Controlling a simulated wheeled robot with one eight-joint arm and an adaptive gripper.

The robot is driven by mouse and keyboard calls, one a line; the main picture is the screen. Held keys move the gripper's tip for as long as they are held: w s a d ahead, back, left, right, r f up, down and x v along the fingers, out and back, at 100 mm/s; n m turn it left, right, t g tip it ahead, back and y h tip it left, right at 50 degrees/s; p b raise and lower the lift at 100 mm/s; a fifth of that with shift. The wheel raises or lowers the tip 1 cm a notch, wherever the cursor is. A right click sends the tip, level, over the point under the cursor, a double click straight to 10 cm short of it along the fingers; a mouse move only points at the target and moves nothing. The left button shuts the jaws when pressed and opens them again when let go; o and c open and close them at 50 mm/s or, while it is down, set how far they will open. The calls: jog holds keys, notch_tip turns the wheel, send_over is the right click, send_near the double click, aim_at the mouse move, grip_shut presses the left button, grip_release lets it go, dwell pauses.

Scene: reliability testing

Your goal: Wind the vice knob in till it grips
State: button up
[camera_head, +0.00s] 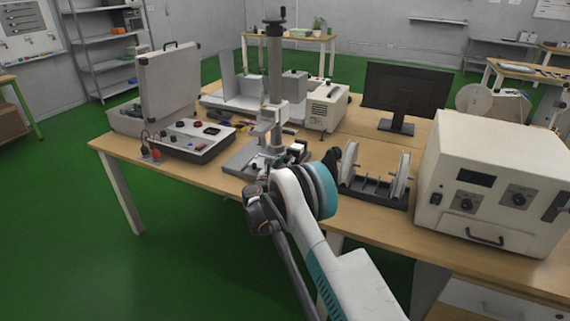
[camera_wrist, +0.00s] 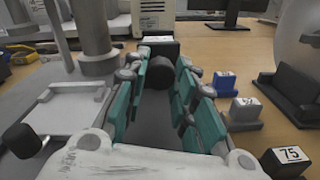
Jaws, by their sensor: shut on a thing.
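The vice knob (camera_wrist: 159,73) is a black round knob in the wrist view. My gripper (camera_wrist: 163,82) has teal-padded fingers on either side of it and is shut on it. The vice's jaws cannot be made out clearly, so I cannot tell whether they hold anything. In the head view the test stand (camera_head: 275,75) rises from the bench, and my arm hides the knob and most of the gripper at its foot. The stand's pale base plate (camera_wrist: 62,108) lies left of the gripper in the wrist view.
Labelled blue (camera_wrist: 225,84), grey (camera_wrist: 245,110) and black (camera_wrist: 284,162) blocks stand right of the gripper. A reel holder (camera_head: 372,188) and white instrument (camera_head: 495,185) are to the right on the bench. A control box (camera_head: 192,140) and open case (camera_head: 170,85) are left.

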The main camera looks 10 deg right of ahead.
jog(key=m, duration=1.5)
jog(key=shift+s+m+y, duration=0.1)
jog(key=shift+m+y, duration=0.2)
jog(key=shift+m, duration=0.1)
jog(key=m, duration=0.5)
jog(key=shift+f, duration=0.1)
jog(key=shift+m, duration=0.4)
jog(key=shift+d, duration=0.1)
jog(key=o, duration=1.1)
